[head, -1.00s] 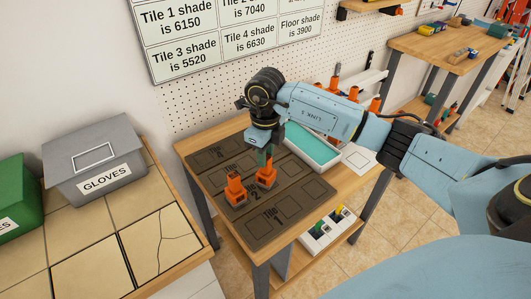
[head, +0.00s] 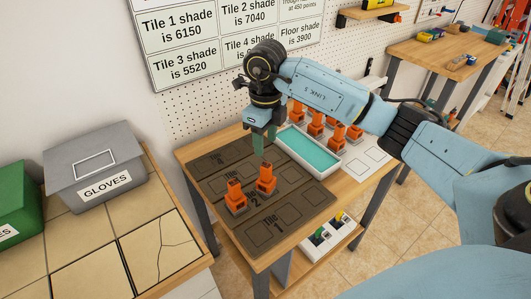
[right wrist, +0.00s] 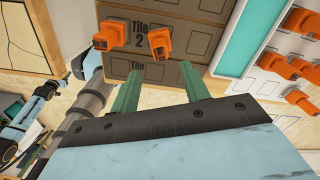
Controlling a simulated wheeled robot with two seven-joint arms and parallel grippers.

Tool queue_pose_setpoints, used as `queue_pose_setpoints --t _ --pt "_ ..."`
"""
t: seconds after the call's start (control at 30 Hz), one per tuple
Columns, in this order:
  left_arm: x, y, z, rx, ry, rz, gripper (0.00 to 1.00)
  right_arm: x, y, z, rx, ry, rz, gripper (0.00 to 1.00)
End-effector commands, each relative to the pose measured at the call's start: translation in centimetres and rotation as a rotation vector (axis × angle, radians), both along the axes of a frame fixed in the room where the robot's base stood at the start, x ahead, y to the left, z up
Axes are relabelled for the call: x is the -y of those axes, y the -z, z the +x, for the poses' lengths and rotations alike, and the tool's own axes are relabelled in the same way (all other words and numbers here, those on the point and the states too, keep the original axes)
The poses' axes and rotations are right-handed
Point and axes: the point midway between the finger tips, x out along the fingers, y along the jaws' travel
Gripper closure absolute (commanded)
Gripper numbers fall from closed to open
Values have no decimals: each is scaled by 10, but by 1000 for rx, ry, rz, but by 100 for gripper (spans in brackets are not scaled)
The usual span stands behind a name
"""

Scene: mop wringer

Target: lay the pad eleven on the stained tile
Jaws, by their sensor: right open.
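Two orange pad holders stand on the row marked Tile 2 of the dark tile board (head: 278,225): a left one (head: 236,196) and a right one (head: 266,179). In the right wrist view they are the left holder (right wrist: 108,37) and the right holder (right wrist: 160,43), upright and apart. My right gripper (head: 264,146) is open and empty just above and behind the right holder; its green fingers (right wrist: 160,76) stand apart. No pad number is readable, so I cannot tell which is pad eleven. No stain is clear on the tiles. My left gripper is not in view.
A white trough with teal filling (head: 308,151) lies right of the board, with several orange holders (head: 316,122) behind it. A white sheet of empty squares (head: 366,163) lies further right. A grey GLOVES box (head: 94,165) stands on the tiled bench at left.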

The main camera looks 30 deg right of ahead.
Motion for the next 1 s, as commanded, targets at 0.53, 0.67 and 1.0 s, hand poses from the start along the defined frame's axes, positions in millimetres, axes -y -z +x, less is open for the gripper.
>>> queue_pose_setpoints --t 0.53,0.67,1.0 --pt "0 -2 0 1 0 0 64 0 -45 0 -1 0 0 54" --pt "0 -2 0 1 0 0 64 -1 -45 0 0 -1 2 54" --pt "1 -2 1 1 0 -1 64 -133 -16 -17 66 -134 547 54"
